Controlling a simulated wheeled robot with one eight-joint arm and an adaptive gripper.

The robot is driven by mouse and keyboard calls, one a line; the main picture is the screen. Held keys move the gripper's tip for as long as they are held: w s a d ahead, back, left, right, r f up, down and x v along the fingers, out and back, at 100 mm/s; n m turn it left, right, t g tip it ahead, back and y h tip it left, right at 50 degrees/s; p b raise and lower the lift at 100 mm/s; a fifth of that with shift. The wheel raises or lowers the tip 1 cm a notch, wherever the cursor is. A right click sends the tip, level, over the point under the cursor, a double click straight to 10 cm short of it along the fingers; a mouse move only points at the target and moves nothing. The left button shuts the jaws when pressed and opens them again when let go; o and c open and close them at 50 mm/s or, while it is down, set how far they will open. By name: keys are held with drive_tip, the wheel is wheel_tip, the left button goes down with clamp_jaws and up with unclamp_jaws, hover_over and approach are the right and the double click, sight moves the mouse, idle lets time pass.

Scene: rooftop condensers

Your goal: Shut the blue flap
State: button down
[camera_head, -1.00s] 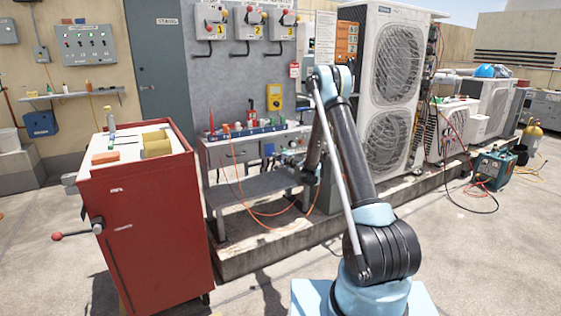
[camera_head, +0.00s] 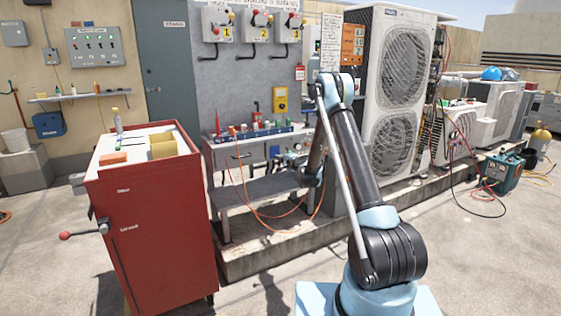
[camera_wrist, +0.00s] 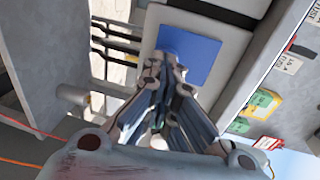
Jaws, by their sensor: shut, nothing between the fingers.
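The blue flap (camera_wrist: 205,58) shows in the wrist view as a flat blue square on a pale plate, at the top centre. My gripper (camera_wrist: 165,68) is shut and empty. Its fingertips overlap the flap's lower left part in the picture; I cannot tell whether they touch it. The fingers hide part of the flap, and how far it stands open is unclear. In the head view my gripper (camera_head: 297,160) is small, beside the front of the grey bench unit, and the flap there is too small to make out surely.
The grey bench (camera_head: 240,152) carries small tools, with a lower shelf (camera_head: 255,188) and orange cables below. A red cabinet (camera_head: 155,225) stands at left. A tall condenser (camera_head: 392,90) stands behind my arm on a concrete plinth.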

drive_tip(key=shift+w+a, duration=0.1)
drive_tip(key=shift+f, duration=0.1)
drive_tip(key=f+v, duration=0.2)
drive_tip(key=v, duration=1.2)
drive_tip(key=s+d+r+n+g+h, duration=0.1)
drive_tip(key=s+d+r+n+g, duration=0.25)
drive_tip(key=s+r, duration=0.6)
drive_tip(key=s+d+r+n+g+h, duration=0.15)
drive_tip(key=s+d+r+n, duration=0.35)
drive_tip(key=s, duration=0.7)
drive_tip(key=s+d+f+n+g+h, duration=0.1)
drive_tip(key=s+d, duration=0.4)
drive_tip(key=s, duration=0.7)
drive_tip(key=s+d+f+n+g+h, duration=0.1)
drive_tip(key=s+d+f+g+h, duration=0.2)
drive_tip(key=s, duration=1)
drive_tip(key=s+d+f+n+g+h, duration=0.1)
drive_tip(key=s+d+f+g+h, duration=0.1)
drive_tip(key=s+d, duration=0.5)
drive_tip(key=s, duration=0.5)
drive_tip(key=shift+s+d+f+g, duration=0.25)
drive_tip(key=shift+s+f+g, duration=0.05)
drive_tip(key=shift+f+g, duration=0.1)
